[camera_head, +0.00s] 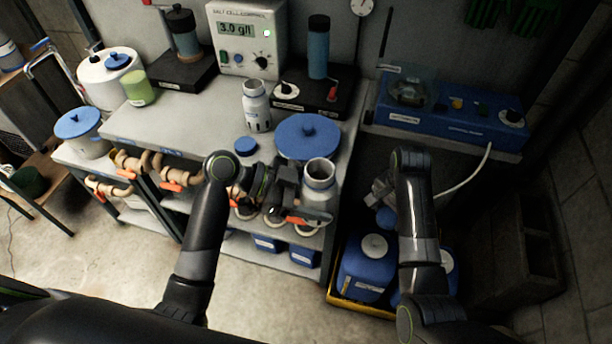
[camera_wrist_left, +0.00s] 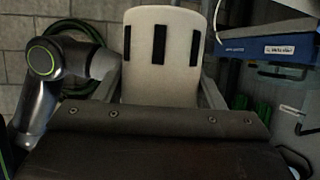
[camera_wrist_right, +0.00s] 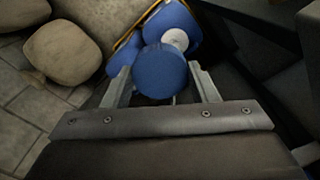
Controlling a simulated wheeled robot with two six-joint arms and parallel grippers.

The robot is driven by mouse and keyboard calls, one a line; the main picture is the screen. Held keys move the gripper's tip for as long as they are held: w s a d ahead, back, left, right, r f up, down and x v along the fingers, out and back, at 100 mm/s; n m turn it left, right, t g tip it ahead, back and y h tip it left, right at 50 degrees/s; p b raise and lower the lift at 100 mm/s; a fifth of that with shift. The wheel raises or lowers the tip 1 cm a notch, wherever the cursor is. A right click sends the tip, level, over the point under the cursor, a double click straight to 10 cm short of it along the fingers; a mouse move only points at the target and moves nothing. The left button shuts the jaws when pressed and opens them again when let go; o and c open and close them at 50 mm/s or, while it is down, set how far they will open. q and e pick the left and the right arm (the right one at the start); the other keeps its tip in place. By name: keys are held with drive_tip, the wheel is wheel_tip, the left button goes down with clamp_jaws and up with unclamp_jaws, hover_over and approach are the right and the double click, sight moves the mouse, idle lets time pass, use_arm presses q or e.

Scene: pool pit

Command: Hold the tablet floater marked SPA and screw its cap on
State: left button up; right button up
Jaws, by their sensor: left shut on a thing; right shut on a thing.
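In the left wrist view the floater's white body (camera_wrist_left: 187,62) with dark slots sits between the fingers; no SPA mark is readable. My right gripper (camera_head: 380,200) is to the right of the bench, apart from the floater. It is shut on a round blue cap (camera_wrist_right: 160,73), seen between its fingers in the right wrist view. The cap also shows in the head view (camera_head: 386,218), partly hidden.
A second white slotted floater (camera_head: 256,106) stands on the bench (camera_head: 200,115), with a small blue cap (camera_head: 246,146) near it. A large blue lid (camera_head: 307,137) lies behind the held floater. Pipes with orange valves (camera_head: 150,165) run along the front. Blue jugs (camera_head: 366,268) stand below my right arm.

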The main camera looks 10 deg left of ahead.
use_arm(q)
drive_tip(key=shift+s+d+f+m+g, duration=0.2)
drive_tip(key=shift+d+f+m+g, duration=0.15)
drive_tip(key=shift+f+m+g, duration=0.1)
drive_tip(key=s+a+r+n+t+y, duration=0.1)
drive_tip(key=s+a+n+t, duration=0.1)
drive_tip(key=a, duration=0.5)
drive_tip(key=s+a+r+n+t+y, duration=0.1)
drive_tip(key=s+a+n+t, duration=0.1)
drive_tip(key=a+n+t, duration=0.2)
drive_tip(key=a+t, duration=0.1)
drive_tip(key=a, duration=0.2)
drive_tip(key=shift+s+a, duration=0.25)
drive_tip(key=shift+a, duration=0.15)
drive_tip(key=shift+d+r, duration=0.1)
